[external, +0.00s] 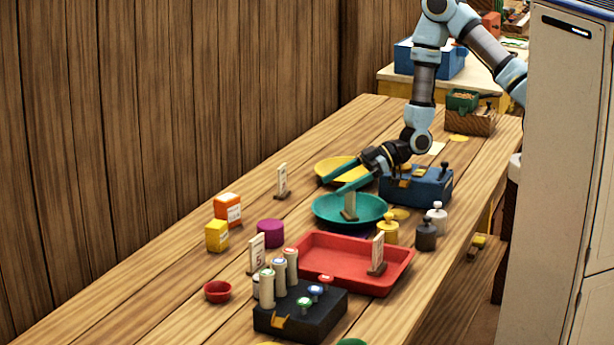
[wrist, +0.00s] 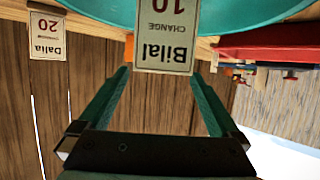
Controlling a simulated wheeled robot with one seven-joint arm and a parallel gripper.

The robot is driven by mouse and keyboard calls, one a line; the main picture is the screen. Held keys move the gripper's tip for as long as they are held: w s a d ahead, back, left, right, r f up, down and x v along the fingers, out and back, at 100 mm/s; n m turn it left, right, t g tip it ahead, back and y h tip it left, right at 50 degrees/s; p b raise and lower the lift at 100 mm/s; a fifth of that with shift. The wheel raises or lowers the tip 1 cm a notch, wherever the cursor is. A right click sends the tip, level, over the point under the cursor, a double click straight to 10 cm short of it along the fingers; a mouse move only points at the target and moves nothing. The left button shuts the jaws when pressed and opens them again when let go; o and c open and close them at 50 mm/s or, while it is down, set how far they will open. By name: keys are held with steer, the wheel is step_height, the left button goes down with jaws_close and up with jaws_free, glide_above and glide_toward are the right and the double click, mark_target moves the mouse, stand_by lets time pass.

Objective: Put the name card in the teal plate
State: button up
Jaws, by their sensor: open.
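A small upright name card on a wooden foot (external: 349,204) stands inside the teal plate (external: 322,213). In the wrist view, upside down, the card (wrist: 166,35) reads "Bilal CHANGE", with the teal plate (wrist: 245,14) behind it. My gripper (external: 343,183) has teal fingers and is open, just above and beside the card. In the wrist view my gripper (wrist: 160,74) has its fingers spread with a gap between them, and the card shows beyond the tips. I see no finger closed on it.
A red tray (external: 325,270) with another card (external: 377,254) lies in front. A yellow plate (external: 328,167) and a blue box (external: 425,190) are close behind. Weights (external: 388,230) stand at right. A "Dalia 20" card (wrist: 47,36) shows in the wrist view.

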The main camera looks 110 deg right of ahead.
step_height(320, 180, up, 5)
steer(key=p, duration=0.3)
steer(key=shift+r, duration=0.15)
steer(key=s+a+r+g, duration=0.2)
steer(key=s+a+g, duration=0.2)
steer(key=a, duration=0.4)
steer(key=s+a+r+g, duration=0.3)
steer(key=s+a+g, duration=0.1)
steer(key=a, duration=0.4)
steer(key=s+a+r+m+g, duration=0.1)
steer(key=s+a+r+g, duration=0.2)
steer(key=a, duration=0.5)
steer(key=shift+s+a+g, duration=0.35)
steer(key=shift+s+g, duration=0.15)
steer(key=shift+s, duration=0.75)
